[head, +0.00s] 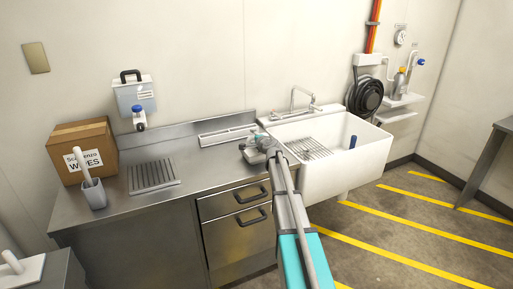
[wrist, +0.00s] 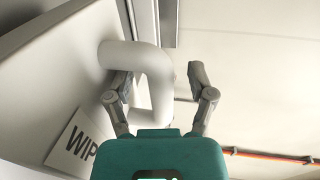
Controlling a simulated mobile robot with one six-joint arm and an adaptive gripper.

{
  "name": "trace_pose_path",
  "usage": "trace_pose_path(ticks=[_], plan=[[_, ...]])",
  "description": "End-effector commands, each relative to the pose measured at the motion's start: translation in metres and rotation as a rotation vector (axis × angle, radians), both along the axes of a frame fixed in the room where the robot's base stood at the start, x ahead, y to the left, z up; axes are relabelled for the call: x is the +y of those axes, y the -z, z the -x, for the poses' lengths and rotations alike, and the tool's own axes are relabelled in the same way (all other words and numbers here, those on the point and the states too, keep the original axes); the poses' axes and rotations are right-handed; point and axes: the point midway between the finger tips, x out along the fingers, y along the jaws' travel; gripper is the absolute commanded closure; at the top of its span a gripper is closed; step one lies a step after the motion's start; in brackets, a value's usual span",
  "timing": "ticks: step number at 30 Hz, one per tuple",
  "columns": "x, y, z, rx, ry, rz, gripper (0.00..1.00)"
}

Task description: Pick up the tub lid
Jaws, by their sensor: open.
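A white flat piece with a bent white handle, which looks like the tub lid (head: 30,268), lies on a grey surface at the lower left of the head view. In the wrist view a thick white bent handle (wrist: 153,75) stands out beside a pale panel. Its lower leg shows between the fingers of my gripper (wrist: 160,82), nearer the left one. The fingers are apart; I cannot tell whether they touch it. In the head view my arm reaches toward the counter by the sink, and the fingers are too small there to make out.
The steel counter (head: 145,205) holds a cardboard wipes box (head: 90,135) and a grey cup (head: 94,196) with a white-handled tool. A white sink (head: 345,170) stands to the right. A label reading "WIP" (wrist: 78,142) shows in the wrist view. The striped floor at right is clear.

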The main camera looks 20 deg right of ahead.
Motion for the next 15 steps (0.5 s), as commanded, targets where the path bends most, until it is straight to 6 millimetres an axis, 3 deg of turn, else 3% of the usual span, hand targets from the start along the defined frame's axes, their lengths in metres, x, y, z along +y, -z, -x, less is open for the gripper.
trace_pose_path(ticks=[12, 13, 15], plan=[[-0.0006, -0.0002, 0.0006, 0.000, 0.001, -0.001, 0.29], [-0.0006, -0.0002, 0.0006, 0.000, 0.001, -0.001, 0.31], [-0.0006, -0.0001, 0.0007, 0.000, 0.001, -0.001, 0.44]])
